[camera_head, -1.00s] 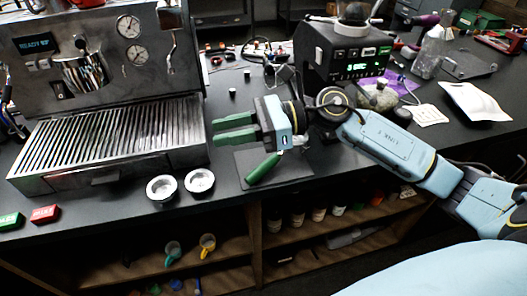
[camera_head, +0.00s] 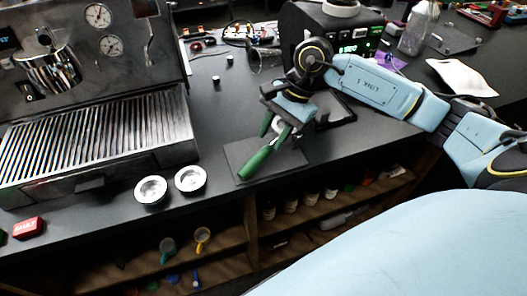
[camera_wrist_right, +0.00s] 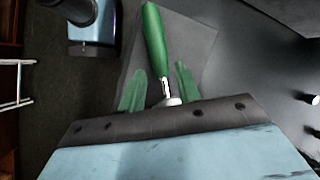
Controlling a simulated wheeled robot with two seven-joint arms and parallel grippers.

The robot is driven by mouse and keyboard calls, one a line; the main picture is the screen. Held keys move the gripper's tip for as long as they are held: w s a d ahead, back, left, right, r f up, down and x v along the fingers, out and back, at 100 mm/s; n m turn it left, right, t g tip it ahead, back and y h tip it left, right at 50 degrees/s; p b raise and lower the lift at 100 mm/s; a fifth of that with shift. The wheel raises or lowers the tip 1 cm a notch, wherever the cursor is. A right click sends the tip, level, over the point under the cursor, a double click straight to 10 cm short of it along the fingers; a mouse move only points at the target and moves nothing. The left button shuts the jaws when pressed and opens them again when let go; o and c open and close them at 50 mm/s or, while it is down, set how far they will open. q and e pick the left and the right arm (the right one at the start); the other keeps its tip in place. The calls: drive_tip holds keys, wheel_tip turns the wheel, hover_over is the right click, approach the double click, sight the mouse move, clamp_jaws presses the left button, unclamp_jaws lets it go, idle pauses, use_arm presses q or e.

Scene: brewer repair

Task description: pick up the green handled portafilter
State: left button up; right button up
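The green-handled portafilter (camera_head: 256,163) lies on a dark mat at the counter's front edge, its handle pointing toward the front left. In the right wrist view its green handle (camera_wrist_right: 154,40) and short metal neck show; its head is hidden beneath my gripper. My right gripper (camera_head: 274,128) is over the portafilter and points down toward it. In the right wrist view the green fingers (camera_wrist_right: 160,84) are apart, one on each side of the neck, with visible gaps. My left gripper is not in view.
The dark mat (camera_head: 236,150) lies under the portafilter. An espresso machine's drip tray (camera_head: 95,140) is at left, with two metal baskets (camera_head: 151,189) in front. A grinder (camera_head: 345,38) stands behind my right arm. A red block (camera_head: 28,228) sits at front left.

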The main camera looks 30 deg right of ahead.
sight(264, 151)
drive_tip(key=shift+p+x, duration=0.45)
drive_tip(key=shift+x, duration=2.45)
drive_tip(key=shift+s+a, duration=0.1)
clamp_jaws()
